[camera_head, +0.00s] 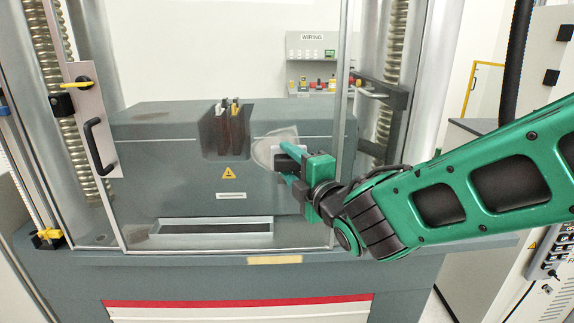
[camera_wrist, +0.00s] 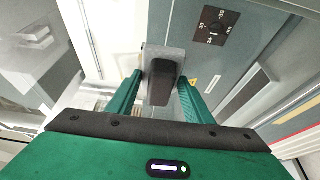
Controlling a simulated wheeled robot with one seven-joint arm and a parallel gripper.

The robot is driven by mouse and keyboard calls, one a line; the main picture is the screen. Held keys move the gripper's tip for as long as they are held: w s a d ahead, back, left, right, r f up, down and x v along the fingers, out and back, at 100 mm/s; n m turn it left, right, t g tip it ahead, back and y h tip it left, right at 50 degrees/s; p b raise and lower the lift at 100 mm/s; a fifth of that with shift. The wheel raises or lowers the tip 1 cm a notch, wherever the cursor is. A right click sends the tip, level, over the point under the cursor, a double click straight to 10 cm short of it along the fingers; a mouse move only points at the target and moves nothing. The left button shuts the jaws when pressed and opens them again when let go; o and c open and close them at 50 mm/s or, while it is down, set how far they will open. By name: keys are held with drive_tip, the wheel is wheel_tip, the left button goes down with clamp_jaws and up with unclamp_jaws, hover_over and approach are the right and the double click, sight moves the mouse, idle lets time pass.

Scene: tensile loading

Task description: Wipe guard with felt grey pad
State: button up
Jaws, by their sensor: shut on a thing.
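The guard (camera_head: 180,120) is a clear panel in a metal frame, standing in front of the testing machine. A pale, cloudy smudge (camera_head: 264,151) shows on it right of its middle. My gripper (camera_head: 284,166) is at the right side of this smudge. In the wrist view my gripper (camera_wrist: 160,80) has its two green fingers on either side of the black handle (camera_wrist: 161,88) of the grey pad (camera_wrist: 163,54). The pad faces away from my gripper, toward the guard. The fingers hide part of the pad in the head view. I cannot tell whether it touches the panel.
A black door handle (camera_head: 100,148) and a yellow lever (camera_head: 84,85) are on the guard's left edge. The frame's upright (camera_head: 341,110) stands close to the right of my gripper. A ledge (camera_head: 275,260) runs below the guard. A wiring rack (camera_head: 312,65) hangs behind.

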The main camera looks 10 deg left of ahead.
drive_tip(key=shift+w+d, duration=0.2)
drive_tip(key=shift+d, duration=0.55)
drive_tip(key=shift+w+d, duration=0.2)
drive_tip(key=shift+d, duration=0.55)
drive_tip(key=shift+r, duration=0.15)
drive_tip(key=shift+r, duration=0.95)
approach(247, 139)
drive_tip(key=shift+w+a+f, duration=0.4)
drive_tip(key=shift+w+a, duration=0.3)
drive_tip(key=shift+a, duration=0.05)
drive_tip(key=shift+w+a+f, duration=0.35)
drive_tip(key=shift+w+a, duration=0.35)
drive_tip(key=shift+a, duration=0.1)
drive_tip(key=shift+w+a+f, duration=0.4)
drive_tip(key=shift+w+a, duration=0.3)
drive_tip(key=shift+a, duration=0.05)
drive_tip(key=shift+w+r, duration=0.15)
drive_tip(key=shift+r, duration=1)
drive_tip(key=shift+w+d, duration=0.15)
drive_tip(key=shift+d, duration=0.3)
drive_tip(key=shift+w+d, duration=0.2)
drive_tip(key=shift+d, duration=0.95)
drive_tip(key=shift+w+d, duration=0.2)
drive_tip(key=shift+d, duration=1)
drive_tip(key=shift+w+d, duration=0.2)
drive_tip(key=shift+d, duration=0.95)
drive_tip(key=shift+w+d, duration=0.3)
drive_tip(key=shift+d, duration=0.7)
drive_tip(key=shift+w+d, duration=0.3)
drive_tip(key=shift+d, duration=0.65)
